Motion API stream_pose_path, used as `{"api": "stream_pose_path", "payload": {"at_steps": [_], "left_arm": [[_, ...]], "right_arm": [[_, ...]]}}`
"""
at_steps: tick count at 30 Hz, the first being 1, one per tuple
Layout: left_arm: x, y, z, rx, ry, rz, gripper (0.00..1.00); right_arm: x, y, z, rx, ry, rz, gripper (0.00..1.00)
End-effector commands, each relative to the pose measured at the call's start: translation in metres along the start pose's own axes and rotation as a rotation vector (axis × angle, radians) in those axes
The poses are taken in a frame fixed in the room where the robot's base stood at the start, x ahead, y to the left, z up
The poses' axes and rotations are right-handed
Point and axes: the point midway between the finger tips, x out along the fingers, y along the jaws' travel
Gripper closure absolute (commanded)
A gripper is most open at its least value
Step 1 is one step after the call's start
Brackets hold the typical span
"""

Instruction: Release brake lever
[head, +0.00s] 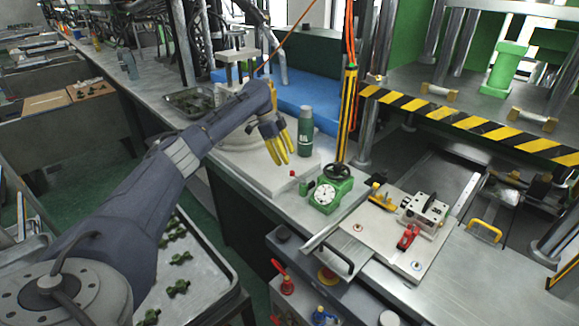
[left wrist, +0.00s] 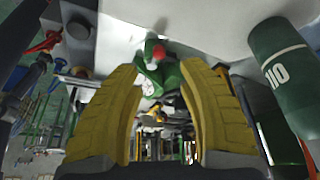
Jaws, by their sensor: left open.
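No part is marked as the brake lever, and I cannot tell which handle it is. A red-handled lever (head: 281,272) stands on the grey cabinet front, below the bench edge. A red-handled clamp (head: 408,237) sits on the pale fixture plate. A small red knob (head: 292,173) is on the bench edge; a red knob (left wrist: 158,51) also shows between the fingertips in the left wrist view. My left gripper (head: 281,155) is open and empty above the bench, left of the green bottle (head: 305,131). Its yellow fingers (left wrist: 160,67) are spread apart. My right gripper is out of view.
A green gauge device (head: 325,196) with a black handwheel (head: 337,171) stands right of the gripper. The press with its striped beam (head: 470,122) is at right. A tray of green parts (head: 205,258) lies below my left arm.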

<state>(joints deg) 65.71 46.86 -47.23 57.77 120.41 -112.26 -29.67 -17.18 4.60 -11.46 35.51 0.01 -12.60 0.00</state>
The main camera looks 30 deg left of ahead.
Motion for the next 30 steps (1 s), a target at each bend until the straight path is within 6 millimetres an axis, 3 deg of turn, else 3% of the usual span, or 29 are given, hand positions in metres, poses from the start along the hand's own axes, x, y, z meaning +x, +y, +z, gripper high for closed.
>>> {"api": "stream_pose_path", "payload": {"at_steps": [4,12,30], "left_arm": [[-0.022,-0.001,-0.001,0.0,0.001,-0.002,0.6],[-0.042,0.0,-0.001,0.001,0.0,0.0,0.6],[-0.039,0.004,0.0,0.015,-0.009,0.01,0.6]], "right_arm": [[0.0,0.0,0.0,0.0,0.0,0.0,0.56],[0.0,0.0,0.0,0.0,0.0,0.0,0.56],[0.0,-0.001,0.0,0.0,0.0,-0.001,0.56]]}}
